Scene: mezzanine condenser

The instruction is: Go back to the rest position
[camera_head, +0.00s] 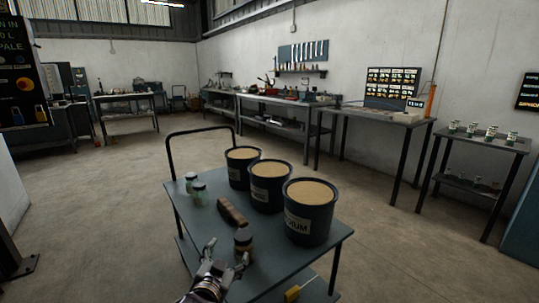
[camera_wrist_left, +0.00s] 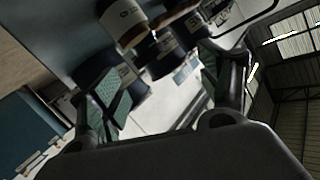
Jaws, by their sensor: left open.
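My left gripper (camera_head: 228,256) is open at the front edge of the cart (camera_head: 262,262) in the head view. A small jar with a brown top (camera_head: 243,240) stands upright on the cart just beyond its fingers; I cannot tell whether they touch. In the left wrist view the two fingers of the left gripper (camera_wrist_left: 168,88) are spread apart with nothing held between them. A labelled jar (camera_wrist_left: 122,22) shows past the fingers at the top of that view. My right gripper is in neither view.
The cart carries three dark buckets of tan grains, the nearest bucket (camera_head: 311,222) at right. A yellow-handled object (camera_head: 293,293) is below. Workbenches line the back wall; the floor between is clear.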

